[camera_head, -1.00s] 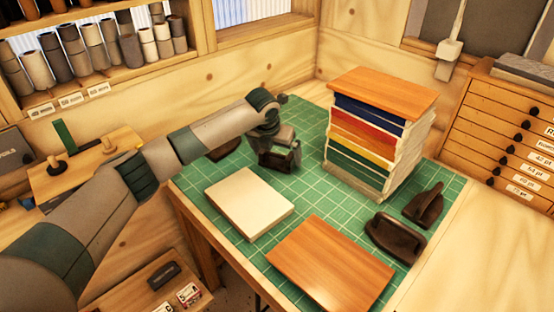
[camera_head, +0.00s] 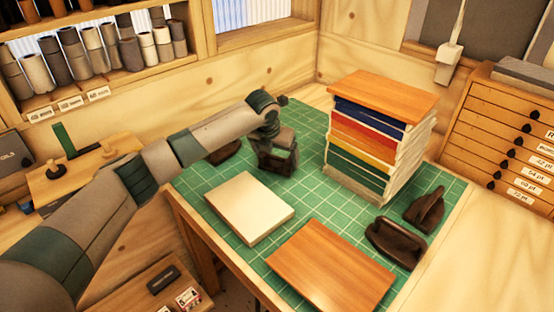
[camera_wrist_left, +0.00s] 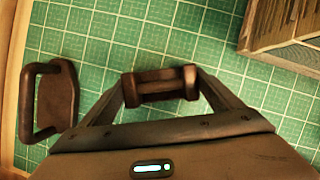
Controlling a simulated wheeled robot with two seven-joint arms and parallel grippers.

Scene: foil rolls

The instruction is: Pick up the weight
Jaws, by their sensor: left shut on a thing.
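Several dark brown weights with handles are on the green cutting mat (camera_head: 308,208). My left gripper (camera_wrist_left: 160,84) is shut on the handle of one weight (camera_head: 276,163) at the back of the mat, left of the book stack. In the left wrist view its brown handle (camera_wrist_left: 160,92) lies between the fingertips. I cannot tell whether it is clear of the mat. Another weight (camera_wrist_left: 52,100) is to its left and is partly behind my arm in the head view (camera_head: 226,153). Two more weights (camera_head: 396,243) (camera_head: 426,209) are at the right front. My right gripper is not in view.
A tall stack of books (camera_head: 368,150) with a wooden board on top stands close to the right of the gripper. A pale block (camera_head: 250,207) and a wooden board (camera_head: 330,265) lie in front. A drawer cabinet (camera_head: 505,140) is at the right.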

